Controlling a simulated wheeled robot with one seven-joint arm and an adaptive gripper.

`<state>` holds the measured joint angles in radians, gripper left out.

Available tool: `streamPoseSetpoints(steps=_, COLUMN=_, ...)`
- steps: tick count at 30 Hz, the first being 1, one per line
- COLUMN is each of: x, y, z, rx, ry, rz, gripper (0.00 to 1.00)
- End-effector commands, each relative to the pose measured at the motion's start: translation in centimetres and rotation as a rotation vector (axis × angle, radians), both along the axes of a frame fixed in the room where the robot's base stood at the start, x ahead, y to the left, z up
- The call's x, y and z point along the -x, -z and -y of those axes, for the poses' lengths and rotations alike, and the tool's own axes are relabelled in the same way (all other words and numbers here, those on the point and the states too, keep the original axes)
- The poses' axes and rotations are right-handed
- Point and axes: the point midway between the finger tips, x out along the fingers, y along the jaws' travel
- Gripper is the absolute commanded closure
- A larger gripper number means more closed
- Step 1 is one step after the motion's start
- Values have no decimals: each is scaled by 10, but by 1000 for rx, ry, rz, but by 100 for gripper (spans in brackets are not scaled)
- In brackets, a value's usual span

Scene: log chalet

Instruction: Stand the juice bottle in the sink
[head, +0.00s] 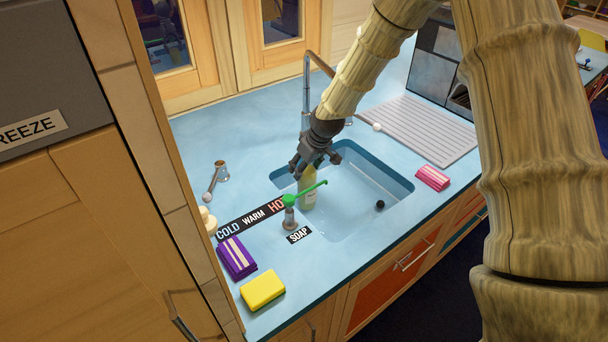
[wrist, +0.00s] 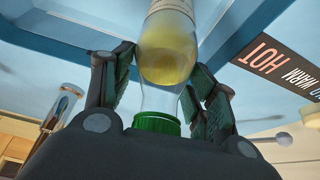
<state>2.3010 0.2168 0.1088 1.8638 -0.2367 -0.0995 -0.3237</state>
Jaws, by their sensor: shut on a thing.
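The juice bottle (head: 308,192) is in the left part of the blue sink (head: 350,222), upright or nearly so, with my gripper (head: 306,163) above it. In the wrist view the bottle (wrist: 168,58) shows a pale label, yellow juice, a clear neck and a green cap. The fingers of my gripper (wrist: 162,97) are shut on its neck and shoulder from both sides, with the cap close to the palm. I cannot tell whether the bottle's base touches the sink floor. The soap pump hides a little of the bottle in the head view.
A soap pump with a green spout (head: 303,194) stands at the sink's near left rim. The tall faucet (head: 306,95) rises behind. The basin's right side is mostly free.

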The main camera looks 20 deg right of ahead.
Motion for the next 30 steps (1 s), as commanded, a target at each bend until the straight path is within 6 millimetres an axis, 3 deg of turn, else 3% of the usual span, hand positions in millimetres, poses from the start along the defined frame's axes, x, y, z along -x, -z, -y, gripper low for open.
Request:
streamPoseSetpoints(steps=12, x=0, y=35, z=-2, rx=0, ry=-2, rz=-1, gripper=100)
streamPoseSetpoints(steps=26, x=-1, y=42, z=-2, rx=-1, ry=-2, rz=1, gripper=100)
streamPoseSetpoints(steps=27, x=0, y=43, z=-2, rx=0, ry=-2, rz=-1, gripper=41)
streamPoseSetpoints(steps=30, x=0, y=43, z=-2, rx=0, ry=-2, rz=-1, gripper=23)
